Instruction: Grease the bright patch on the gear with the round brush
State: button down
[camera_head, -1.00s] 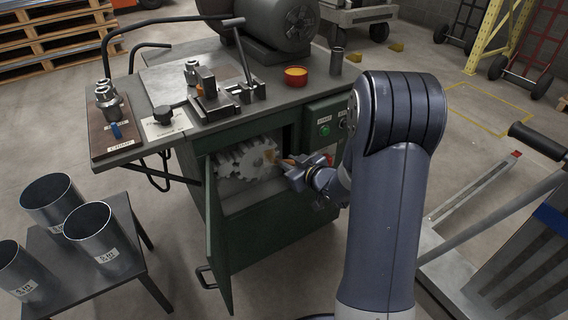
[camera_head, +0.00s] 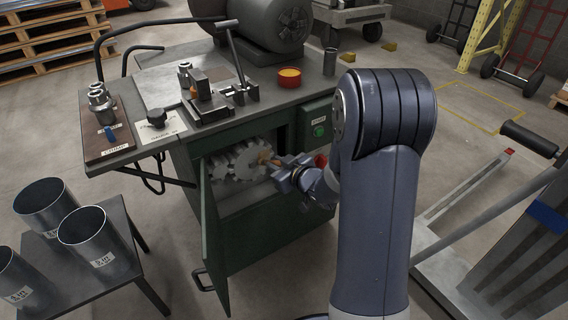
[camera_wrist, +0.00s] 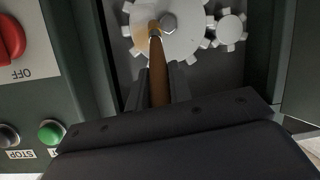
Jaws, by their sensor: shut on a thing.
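The large pale gear (camera_head: 236,166) sits inside the open green cabinet below the bench top. It also shows in the wrist view (camera_wrist: 190,42), with a hex bolt at its centre. My gripper (camera_head: 284,168) is at the cabinet opening, right of the gear. In the wrist view my gripper (camera_wrist: 160,88) is shut on the brown handle of the round brush (camera_wrist: 159,72). The brush's far end lies over the gear face, left of the bolt; I cannot tell whether it touches. A tan-yellow patch (camera_wrist: 142,40) shows on the gear beside the brush end, partly hidden by it.
A smaller gear (camera_wrist: 230,29) is right of the large one. The cabinet door (camera_head: 215,240) stands open at left. A red tub with orange contents (camera_head: 290,77) stands on the bench. A red OFF knob (camera_wrist: 8,40) and green button (camera_wrist: 51,132) are left of my gripper.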

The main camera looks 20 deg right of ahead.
jog(key=shift+a+r, duration=0.15)
jog(key=shift+a, duration=0.05)
jog(key=shift+s+r+p, duration=0.15)
jog(key=shift+r+p, duration=0.45)
jog(key=shift+p, duration=0.05)
jog(key=d, duration=0.2)
jog(key=w+d+p, duration=0.1)
jog(key=shift+w+d+f, duration=0.1)
jog(key=shift+w+d, duration=0.1)
jog(key=shift+d, duration=0.2)
jog(key=shift+s, duration=0.15)
jog(key=shift+s+d, duration=0.3)
jog(key=shift+s, duration=0.6)
jog(key=shift+s+d, duration=0.35)
jog(key=shift+s, duration=0.6)
jog(key=shift+s+d, duration=0.3)
jog(key=shift+s, duration=0.6)
